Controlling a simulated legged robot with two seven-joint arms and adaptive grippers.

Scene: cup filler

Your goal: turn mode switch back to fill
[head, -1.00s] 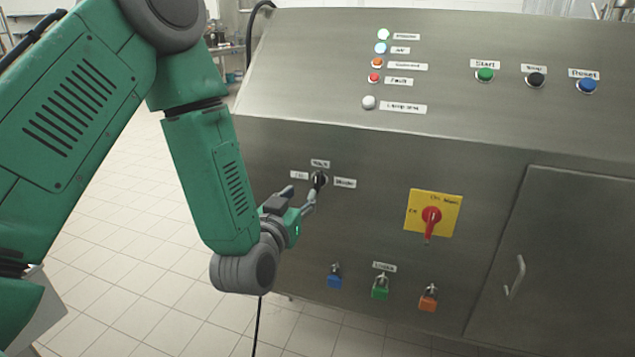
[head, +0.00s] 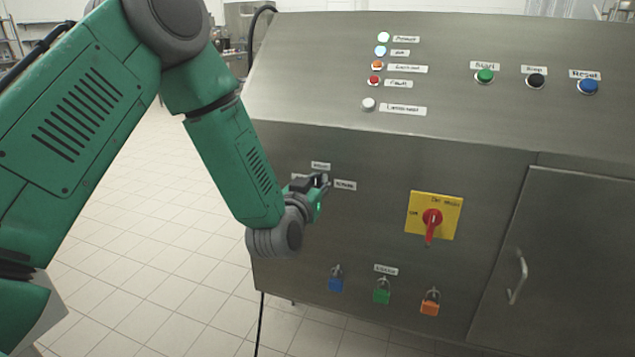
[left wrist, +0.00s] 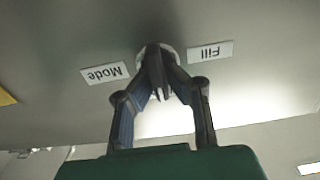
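The mode switch (left wrist: 146,50) is a dark knob on a pale round base on the grey panel, in the left wrist view. In the head view my left gripper (head: 318,183) is at the panel below the mode label (head: 320,166) and hides the switch. The knob's exact angle is hidden. My right gripper is not in view.
A yellow plate with a red rotary handle (head: 432,218) is right of my left gripper. Blue, green and orange padlocks (head: 381,296) hang below. Start, stop and reset buttons (head: 536,81) and indicator lights (head: 377,66) are on the sloped top. A cabinet door handle (head: 518,277) sticks out at right.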

